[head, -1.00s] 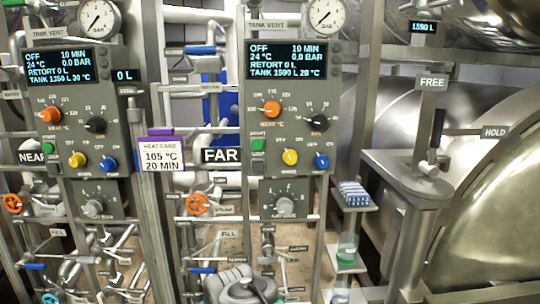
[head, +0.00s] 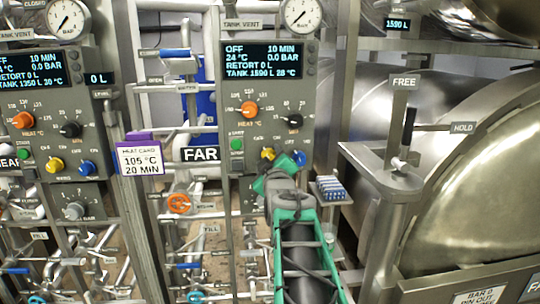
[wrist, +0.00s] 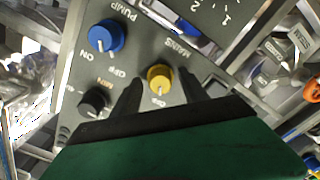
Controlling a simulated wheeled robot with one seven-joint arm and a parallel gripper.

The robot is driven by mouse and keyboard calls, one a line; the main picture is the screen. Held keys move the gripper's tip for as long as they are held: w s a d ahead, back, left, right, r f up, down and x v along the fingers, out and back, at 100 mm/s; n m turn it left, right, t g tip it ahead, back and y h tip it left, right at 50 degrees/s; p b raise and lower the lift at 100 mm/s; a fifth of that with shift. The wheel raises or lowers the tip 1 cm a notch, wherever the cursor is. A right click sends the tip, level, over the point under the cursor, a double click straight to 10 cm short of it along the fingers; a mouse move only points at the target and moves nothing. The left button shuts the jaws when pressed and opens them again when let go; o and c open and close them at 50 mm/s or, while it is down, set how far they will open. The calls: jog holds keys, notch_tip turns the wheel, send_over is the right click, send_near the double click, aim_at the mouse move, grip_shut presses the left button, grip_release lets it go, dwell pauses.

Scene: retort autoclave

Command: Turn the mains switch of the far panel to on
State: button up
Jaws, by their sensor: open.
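In the wrist view the yellow mains switch (wrist: 160,76) lies between the two dark fingers of my open gripper (wrist: 161,86), one on either side. I cannot tell whether they touch it. The switch's white mark points toward the OFF label; its ON label is hidden.
The blue pump switch (head: 299,158) sits close beside the mains switch; it also shows in the wrist view (wrist: 106,36). A black knob (wrist: 93,101) is near too. A rack of blue-capped vials (head: 330,188) stands right of my arm. An orange valve wheel (head: 179,204) is lower left.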

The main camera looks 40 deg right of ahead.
jog(key=shift+c, duration=0.5)
grip_shut()
